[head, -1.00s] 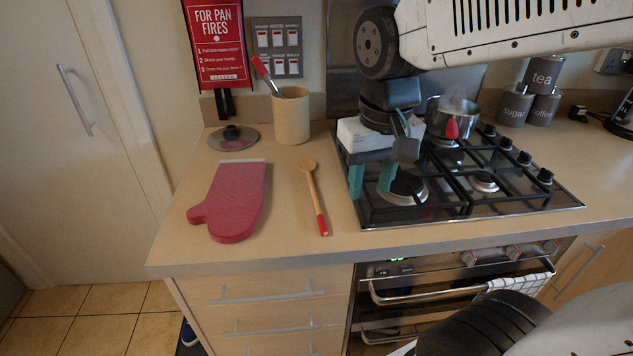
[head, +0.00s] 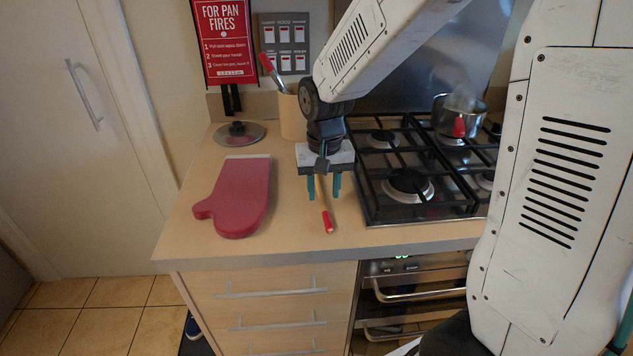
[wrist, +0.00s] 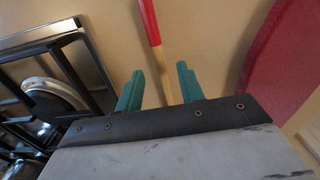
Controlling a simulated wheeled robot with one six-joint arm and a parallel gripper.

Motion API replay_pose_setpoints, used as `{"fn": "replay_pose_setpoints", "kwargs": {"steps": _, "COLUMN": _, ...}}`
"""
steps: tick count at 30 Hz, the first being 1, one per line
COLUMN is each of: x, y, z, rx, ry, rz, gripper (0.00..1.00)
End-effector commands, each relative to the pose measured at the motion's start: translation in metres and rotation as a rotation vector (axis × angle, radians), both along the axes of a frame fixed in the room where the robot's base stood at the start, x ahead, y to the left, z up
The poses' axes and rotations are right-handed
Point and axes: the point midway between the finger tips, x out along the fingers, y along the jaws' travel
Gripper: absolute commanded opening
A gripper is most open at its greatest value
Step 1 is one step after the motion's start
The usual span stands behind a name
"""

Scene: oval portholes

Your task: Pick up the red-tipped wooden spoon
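The red-tipped wooden spoon lies on the counter. In the head view only its red tip (head: 327,222) and a short piece of handle show; my gripper and wrist hide the rest. In the wrist view its red tip (wrist: 149,22) and wooden handle (wrist: 161,70) run down between the fingers and out of sight behind the gripper body. My gripper (head: 323,190) is over the spoon with its teal fingers pointing down. In the wrist view the fingers (wrist: 160,88) are apart, one on each side of the handle, with gaps, touching nothing that I can see.
A red oven mitt (head: 236,196) lies left of the spoon. The gas hob (head: 372,211) is close on the right, with a steaming pot (head: 445,118) on it. A utensil crock (head: 291,118) and a glass lid (head: 226,134) stand behind. The counter's front edge is clear.

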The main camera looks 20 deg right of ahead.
Motion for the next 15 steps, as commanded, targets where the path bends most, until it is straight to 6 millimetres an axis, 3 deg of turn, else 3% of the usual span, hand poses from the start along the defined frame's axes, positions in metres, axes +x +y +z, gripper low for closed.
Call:
{"fn": "replay_pose_setpoints", "kwargs": {"steps": 6, "x": 0.000, "y": 0.000, "z": -0.025, "rx": 0.000, "ry": 0.001, "rz": 0.000, "gripper": 0.38}}
{"fn": "replay_pose_setpoints", "kwargs": {"steps": 13, "x": 0.000, "y": 0.000, "z": -0.026, "rx": 0.000, "ry": 0.000, "rz": 0.000, "gripper": 0.38}}
{"fn": "replay_pose_setpoints", "kwargs": {"steps": 14, "x": 0.000, "y": 0.000, "z": -0.026, "rx": 0.000, "ry": 0.000, "rz": 0.000, "gripper": 0.35}}
{"fn": "replay_pose_setpoints", "kwargs": {"steps": 15, "x": 0.000, "y": 0.000, "z": -0.026, "rx": 0.000, "ry": 0.000, "rz": 0.000, "gripper": 0.24}}
